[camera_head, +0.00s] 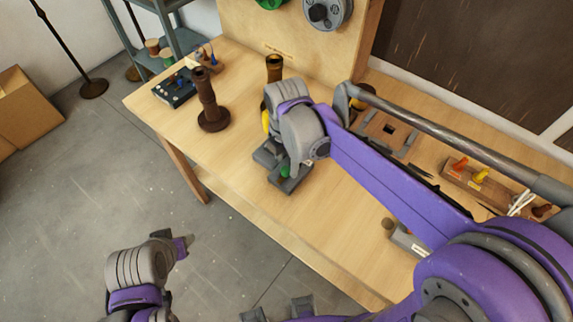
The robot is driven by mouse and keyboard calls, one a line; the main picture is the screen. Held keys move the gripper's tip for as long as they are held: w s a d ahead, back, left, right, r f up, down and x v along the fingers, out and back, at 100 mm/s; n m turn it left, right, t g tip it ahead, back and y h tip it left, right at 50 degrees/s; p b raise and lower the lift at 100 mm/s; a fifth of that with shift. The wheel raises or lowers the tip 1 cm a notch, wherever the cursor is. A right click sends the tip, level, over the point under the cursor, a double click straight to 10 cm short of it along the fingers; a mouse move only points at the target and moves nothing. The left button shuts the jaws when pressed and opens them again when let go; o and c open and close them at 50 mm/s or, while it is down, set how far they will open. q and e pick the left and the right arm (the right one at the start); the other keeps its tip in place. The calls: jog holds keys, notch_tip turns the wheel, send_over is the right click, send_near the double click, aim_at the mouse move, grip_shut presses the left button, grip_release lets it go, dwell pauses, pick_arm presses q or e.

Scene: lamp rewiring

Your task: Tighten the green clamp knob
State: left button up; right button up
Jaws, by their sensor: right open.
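The green clamp knob (285,171) shows as a small green patch on a dark grey clamp block (288,186) near the table's front edge. My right gripper (294,168) points down right at the knob, and its fingers are open. The fingers and wrist hide much of the knob and the back of the clamp, so I cannot tell whether they touch it. My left gripper (184,246) is at the lower left, off the table and over the floor. It is seen from the side, and its finger gap does not show.
A dark brown turned post (208,105) stands left of the clamp, with another brown post (274,68) behind. A dark box with knobs (175,88) sits at the far left corner. A wooden block with coloured parts (476,178) lies right. The front table strip is mostly clear.

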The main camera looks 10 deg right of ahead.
jog(key=shift+f, duration=0.85)
grip_shut()
